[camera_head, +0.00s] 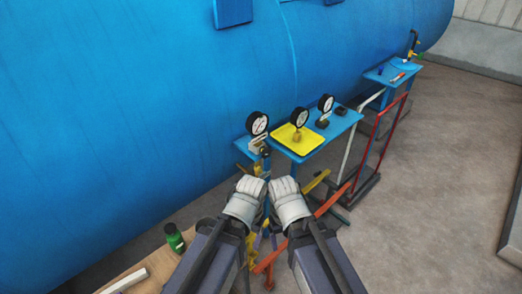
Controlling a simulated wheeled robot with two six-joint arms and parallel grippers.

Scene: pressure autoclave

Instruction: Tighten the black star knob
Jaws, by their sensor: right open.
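I cannot make out the black star knob for certain; it may be hidden behind my grippers or too small to tell. My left gripper (250,186) and my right gripper (284,184) are side by side at the centre of the head view, close together. They are just in front of and below the near end of the blue shelf (342,127). The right gripper is open, with nothing seen in it. The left gripper's fingers are too small and foreshortened to tell their state.
A large blue tank (140,100) fills the left and back. A red frame (381,140) stands to the right. A green bottle (174,238) is at lower left.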

